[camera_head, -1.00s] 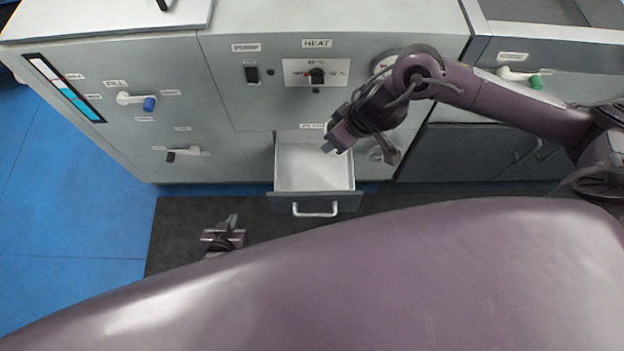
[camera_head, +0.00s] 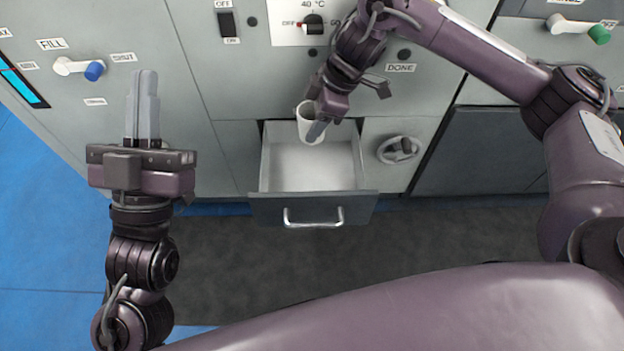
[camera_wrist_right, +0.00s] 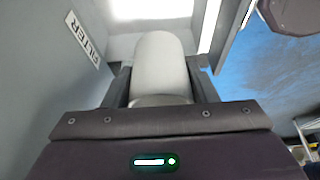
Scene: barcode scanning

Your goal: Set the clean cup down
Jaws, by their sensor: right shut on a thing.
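The white cup (camera_head: 308,122) is in my right gripper (camera_head: 318,128), at the back of the open drawer (camera_head: 345,207). In the head view it hangs over or just inside the drawer; I cannot tell whether it touches the floor. In the right wrist view the cup (camera_wrist_right: 160,65) lies between the two fingers (camera_wrist_right: 160,82), with the bright drawer interior beyond it. The finger hides part of the cup in the head view. My left gripper (camera_head: 145,95) is shut and empty, raised in front of the cabinet's left part.
The drawer's white floor is otherwise bare. The grey cabinet carries a blue-tipped lever (camera_head: 94,70), a heat knob (camera_head: 313,24), a switch (camera_head: 227,22) and a round handle (camera_head: 399,149) right of the drawer. A dark mat (camera_head: 270,255) covers the floor in front.

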